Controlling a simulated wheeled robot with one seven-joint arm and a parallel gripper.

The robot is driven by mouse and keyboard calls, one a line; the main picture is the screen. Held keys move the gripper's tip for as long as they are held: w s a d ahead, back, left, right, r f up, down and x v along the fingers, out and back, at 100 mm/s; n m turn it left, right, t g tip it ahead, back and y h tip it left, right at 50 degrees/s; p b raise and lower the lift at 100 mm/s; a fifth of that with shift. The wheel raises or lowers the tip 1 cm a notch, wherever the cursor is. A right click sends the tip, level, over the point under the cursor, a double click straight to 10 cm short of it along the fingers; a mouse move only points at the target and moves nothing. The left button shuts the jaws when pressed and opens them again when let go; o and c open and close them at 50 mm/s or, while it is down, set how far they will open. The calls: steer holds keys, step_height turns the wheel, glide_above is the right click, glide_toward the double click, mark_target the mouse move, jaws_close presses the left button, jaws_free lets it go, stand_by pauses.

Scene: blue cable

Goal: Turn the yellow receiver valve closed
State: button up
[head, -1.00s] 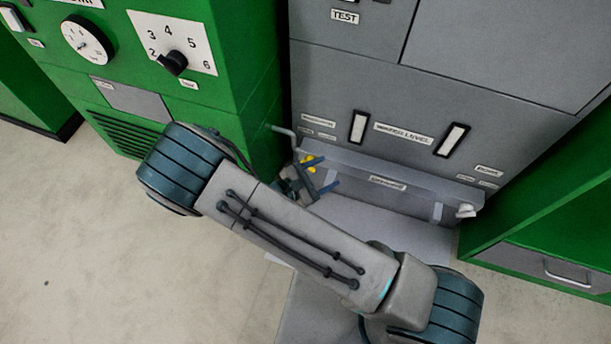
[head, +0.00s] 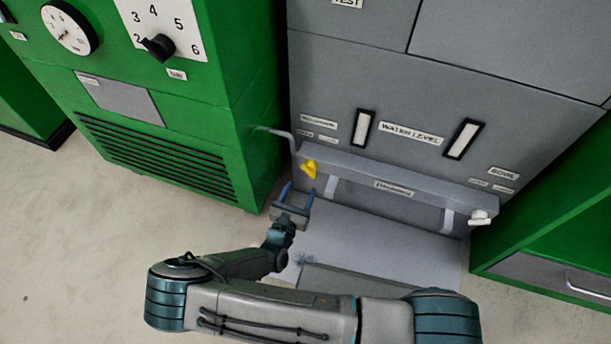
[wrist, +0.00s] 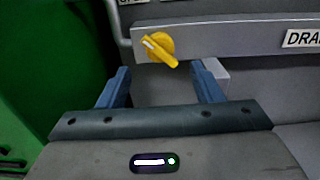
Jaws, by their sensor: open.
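The yellow valve (head: 308,168) sits at the left end of a grey horizontal rail on the grey cabinet. In the wrist view the yellow valve (wrist: 158,48) shows a round hub with a handle pointing down and to the right, with a pale mark on it. My gripper (head: 297,186) is open and empty, just below and in front of the valve. In the wrist view its two blue fingers (wrist: 160,85) stand apart, with the valve beyond and between them, apart from both.
A white valve (head: 480,217) is at the rail's (head: 390,182) right end. A thin pipe (head: 280,133) meets the rail's left end. The green cabinet (head: 170,150) stands close on the left, another green unit (head: 545,220) on the right. Open floor (head: 90,240) lies at left front.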

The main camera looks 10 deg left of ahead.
mark_target(307, 173)
steer(key=w, duration=0.2)
steer(key=w+b, duration=0.1)
steer(key=w, duration=0.4)
steer(key=shift+w+d+b, duration=0.1)
steer(key=shift+d+b, duration=0.15)
steer(key=shift+b, duration=0.15)
steer(key=c, duration=1)
